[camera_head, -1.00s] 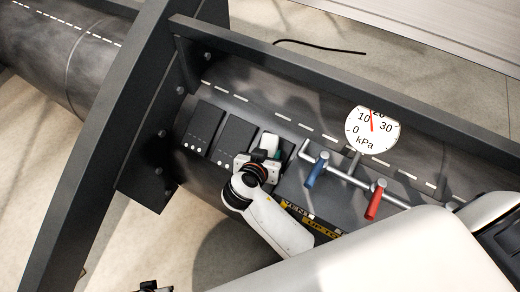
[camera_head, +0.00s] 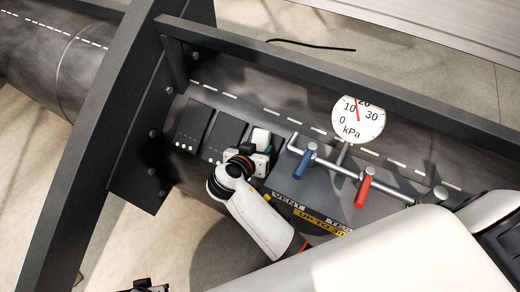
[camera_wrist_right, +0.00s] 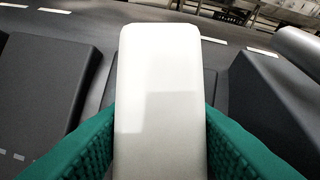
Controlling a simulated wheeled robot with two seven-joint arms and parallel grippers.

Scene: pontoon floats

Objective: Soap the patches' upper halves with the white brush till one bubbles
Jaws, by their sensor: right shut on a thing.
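The white brush (camera_head: 261,137) is held in my right gripper (camera_head: 264,150), over the right-hand end of the row of patches. In the right wrist view the brush (camera_wrist_right: 160,85) fills the middle, clamped between the green ribbed fingers. Two dark rectangular patches, the left patch (camera_head: 193,124) and the middle patch (camera_head: 226,134), show white dots along their lower ends. The surface under the brush is mostly hidden by it and the gripper; I cannot tell whether the brush touches it. No bubbles show. A dark piece at the bottom edge, probably my left gripper (camera_head: 146,286), is mostly cut off.
Right of the brush is a valve panel (camera_head: 322,190) with a blue handle (camera_head: 307,160) and a red handle (camera_head: 364,187). A round kPa gauge (camera_head: 358,118) stands above it. A dark rail (camera_head: 330,75) runs behind, and a thick upright frame (camera_head: 105,130) stands at left.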

